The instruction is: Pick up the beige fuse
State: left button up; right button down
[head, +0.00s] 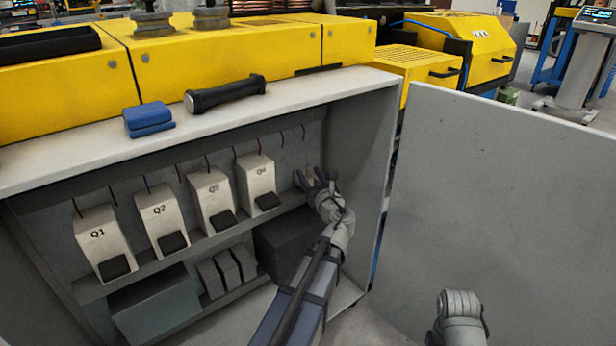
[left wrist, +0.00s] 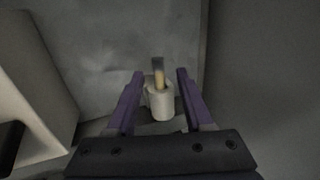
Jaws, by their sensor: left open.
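The beige fuse (left wrist: 160,80) stands upright in a white round holder (left wrist: 161,103) in the left wrist view, with a grey top end. My left gripper (left wrist: 158,90) is open, with one purple finger on each side of the fuse and holder. Gaps show between the fingers and the fuse. In the head view, my left gripper (head: 319,178) reaches into the right end of the cabinet's upper shelf. The fuse is mostly hidden or too small to make out there. My right gripper is out of view.
White boxes marked Q1 (head: 98,236), Q2 (head: 158,212) and others line the shelf left of my gripper. The cabinet's side wall (head: 366,150) is close on the right. An open door (head: 500,190) stands further right. A flashlight (head: 226,93) lies on top.

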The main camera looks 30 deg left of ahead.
pick_arm(q)
jog(key=x, duration=0.5)
jog(key=shift+s, duration=0.15)
grip_shut()
dwell(1.2)
